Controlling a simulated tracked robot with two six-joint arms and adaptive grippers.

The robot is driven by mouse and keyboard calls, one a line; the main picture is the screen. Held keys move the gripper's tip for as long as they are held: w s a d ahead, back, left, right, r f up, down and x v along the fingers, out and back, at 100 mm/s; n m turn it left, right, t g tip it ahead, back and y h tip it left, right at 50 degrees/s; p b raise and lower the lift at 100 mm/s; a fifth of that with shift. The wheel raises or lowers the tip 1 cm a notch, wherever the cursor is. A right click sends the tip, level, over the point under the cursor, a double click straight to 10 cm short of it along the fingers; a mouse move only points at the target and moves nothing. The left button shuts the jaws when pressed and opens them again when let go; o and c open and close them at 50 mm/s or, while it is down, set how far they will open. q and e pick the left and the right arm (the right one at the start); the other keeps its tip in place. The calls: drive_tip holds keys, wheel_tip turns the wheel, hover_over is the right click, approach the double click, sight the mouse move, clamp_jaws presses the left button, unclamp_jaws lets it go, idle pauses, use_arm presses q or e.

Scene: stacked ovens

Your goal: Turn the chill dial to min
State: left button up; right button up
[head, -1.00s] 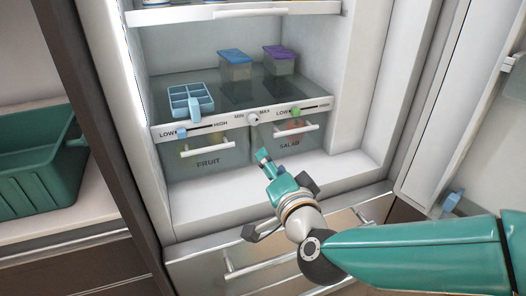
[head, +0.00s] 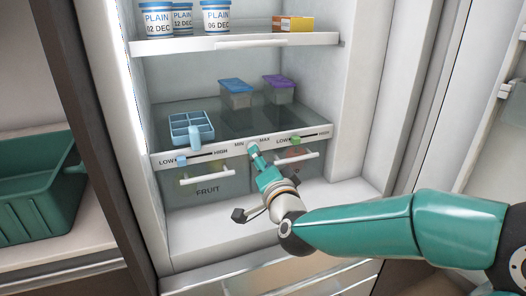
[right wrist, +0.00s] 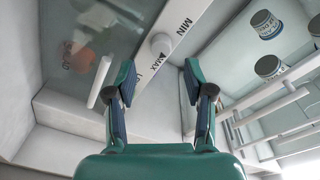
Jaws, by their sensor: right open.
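The chill dial (right wrist: 160,43) is a small white round knob on the white strip, between the MIN and MAX labels. In the right wrist view it lies just ahead of the fingertips, between the two fingers of my right gripper (right wrist: 159,75), which are apart with nothing held. In the head view my right gripper (head: 256,153) reaches up to the strip between MIN and MAX and hides most or all of the dial. I cannot tell whether a finger touches it or where its pointer stands. My left gripper is in neither view.
Blue LOW–HIGH slider (head: 181,160) and green slider (head: 295,140) flank the dial. Below are the fruit drawer (head: 207,187) and salad drawer, the latter partly behind my arm. Above stand a blue ice tray (head: 188,124) and lidded boxes (head: 236,95). A green crate (head: 35,195) stands left.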

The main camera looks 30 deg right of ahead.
drive_tip(key=shift+x, duration=2.25)
